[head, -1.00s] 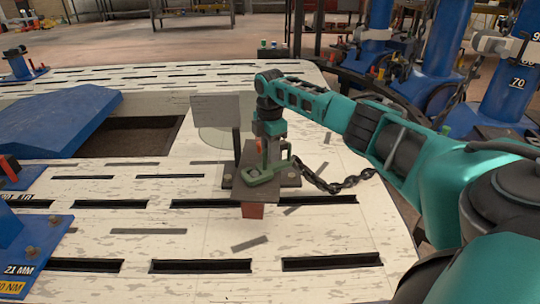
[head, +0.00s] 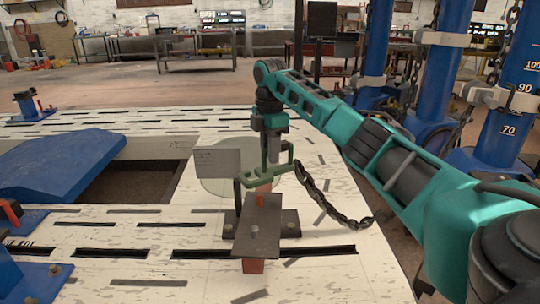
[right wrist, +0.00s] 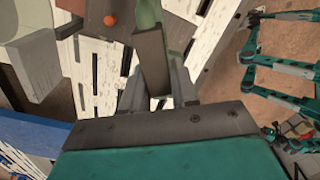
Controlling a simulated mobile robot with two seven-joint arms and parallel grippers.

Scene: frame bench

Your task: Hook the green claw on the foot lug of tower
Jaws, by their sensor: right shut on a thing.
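The green claw (head: 282,172) is a hooked piece on the end of a dark chain (head: 335,208). My right gripper (head: 272,158) is shut on the claw and holds it just beyond a brown plate fixture (head: 262,214), above the bench; contact with the fixture cannot be told. The claw also shows at the top of the right wrist view (right wrist: 148,12), partly hidden by a finger. Blue towers (head: 510,95) with number marks stand at the right. I cannot make out which part is the foot lug. My left gripper is not in view.
A small grey panel (head: 217,163) stands just left of the claw. The slotted white bench (head: 330,272) has a dark opening (head: 135,180) and a blue ramp (head: 62,165) at left. The chain runs to the bench's right side.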

